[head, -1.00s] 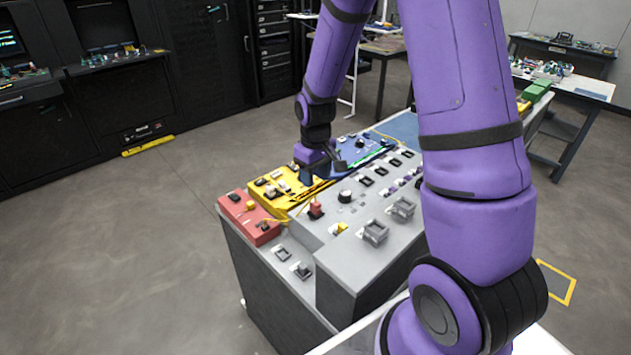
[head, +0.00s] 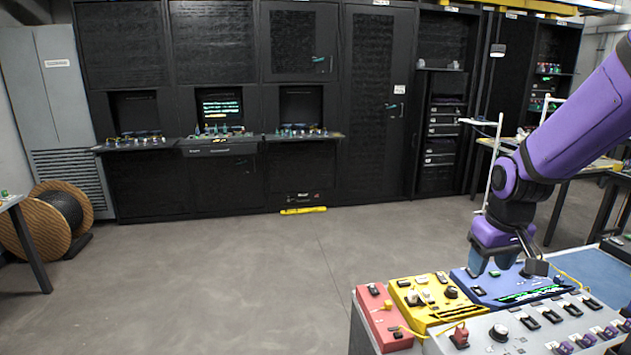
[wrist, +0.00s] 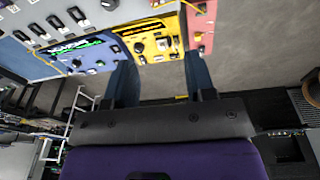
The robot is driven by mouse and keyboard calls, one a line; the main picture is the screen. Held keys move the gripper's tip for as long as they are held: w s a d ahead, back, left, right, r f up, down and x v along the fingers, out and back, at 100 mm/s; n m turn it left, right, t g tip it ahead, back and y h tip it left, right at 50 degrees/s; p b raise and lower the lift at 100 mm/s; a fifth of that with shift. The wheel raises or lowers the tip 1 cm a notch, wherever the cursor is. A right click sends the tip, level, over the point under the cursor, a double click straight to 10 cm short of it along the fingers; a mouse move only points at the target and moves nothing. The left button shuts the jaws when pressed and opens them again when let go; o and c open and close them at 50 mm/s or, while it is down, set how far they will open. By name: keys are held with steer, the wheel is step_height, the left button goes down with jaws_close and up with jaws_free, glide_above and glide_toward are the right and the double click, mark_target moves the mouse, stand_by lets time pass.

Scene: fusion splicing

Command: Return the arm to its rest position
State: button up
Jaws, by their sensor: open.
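My purple arm (head: 590,115) comes in from the right in the head view. My gripper (head: 492,262) hangs over the blue panel (head: 508,285) of the splicing console, fingers down. In the wrist view my gripper (wrist: 157,85) shows two dark blue fingers set well apart, with nothing between them. Below them lie the yellow panel (wrist: 150,42) and part of the blue panel (wrist: 85,52). Whether the fingertips touch the panel is hard to tell.
The console (head: 475,335) also bears a red panel (head: 382,315) and several knobs and switches. Black cabinets (head: 225,100) line the back wall. A cable spool (head: 55,225) stands at the left.

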steer(key=s+a+r+t, duration=0.1)
steer(key=s+r, duration=0.6)
steer(key=s, duration=0.3)
steer(key=s+a+r+m+t, duration=0.1)
steer(key=s+r+t, duration=0.1)
steer(key=s+r, duration=0.6)
steer(key=shift+s+a+m+t, duration=0.3)
steer(key=shift+s+a, duration=0.1)
steer(key=shift+s, duration=0.45)
